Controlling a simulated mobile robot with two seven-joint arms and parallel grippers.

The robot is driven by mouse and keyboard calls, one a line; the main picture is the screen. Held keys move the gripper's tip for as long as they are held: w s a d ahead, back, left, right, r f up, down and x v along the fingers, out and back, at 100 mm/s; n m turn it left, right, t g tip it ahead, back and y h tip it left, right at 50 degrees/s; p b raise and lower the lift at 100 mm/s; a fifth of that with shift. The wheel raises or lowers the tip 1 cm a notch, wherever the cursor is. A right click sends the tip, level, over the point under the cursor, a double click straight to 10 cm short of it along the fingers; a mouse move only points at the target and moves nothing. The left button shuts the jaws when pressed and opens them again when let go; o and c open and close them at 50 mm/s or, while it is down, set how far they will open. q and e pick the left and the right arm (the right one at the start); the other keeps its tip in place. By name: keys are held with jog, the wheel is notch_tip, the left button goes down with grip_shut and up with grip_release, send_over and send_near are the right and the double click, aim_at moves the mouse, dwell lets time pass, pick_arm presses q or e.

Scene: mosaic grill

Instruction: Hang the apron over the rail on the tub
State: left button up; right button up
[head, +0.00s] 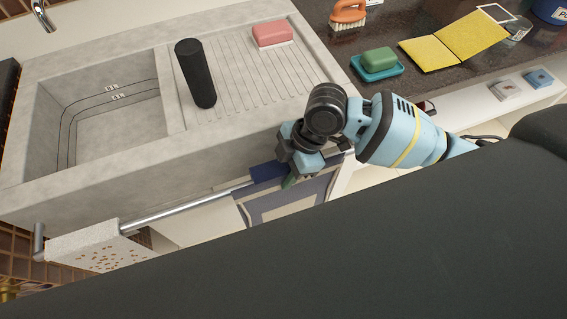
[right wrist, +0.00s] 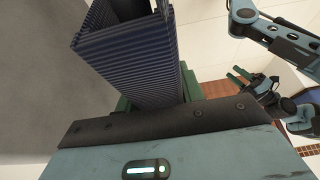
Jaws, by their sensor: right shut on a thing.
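The apron (head: 285,205), dark blue with cream panels, hangs below the tub's front edge in the head view. Its dark blue upper part lies at the metal rail (head: 190,208); I cannot tell whether it is fully over the rail. My right gripper (head: 292,180) is shut on the apron's upper edge. In the right wrist view the ribbed blue apron (right wrist: 135,55) rises folded from between the green fingers (right wrist: 160,93). The stone tub (head: 110,198) stands behind the rail. My left gripper (right wrist: 245,78) shows small in the right wrist view, apart from the apron.
A pale cloth with orange spots (head: 95,248) hangs at the rail's left end. A black cylinder (head: 195,75) and a pink sponge (head: 272,33) are on the drainboard. A green soap on a blue dish (head: 376,68), a brush (head: 348,14) and a yellow cloth (head: 455,42) lie on the counter.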

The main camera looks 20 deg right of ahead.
jog(key=shift+f, duration=0.7)
pick_arm(q)
jog(key=shift+s+f, duration=0.1)
jog(key=shift+f, duration=0.25)
pick_arm(e)
jog(key=shift+f, duration=0.15)
pick_arm(q)
jog(key=shift+s, duration=0.1)
jog(key=shift+s, duration=0.25)
pick_arm(e)
jog(key=o, duration=1.2)
jog(key=v, duration=0.7)
jog(key=shift+d+r, duration=0.15)
jog(key=shift+r, duration=0.2)
pick_arm(q)
jog(key=shift+w+r, duration=0.45)
jog(key=shift+w, duration=0.15)
jog(key=shift+s, duration=0.25)
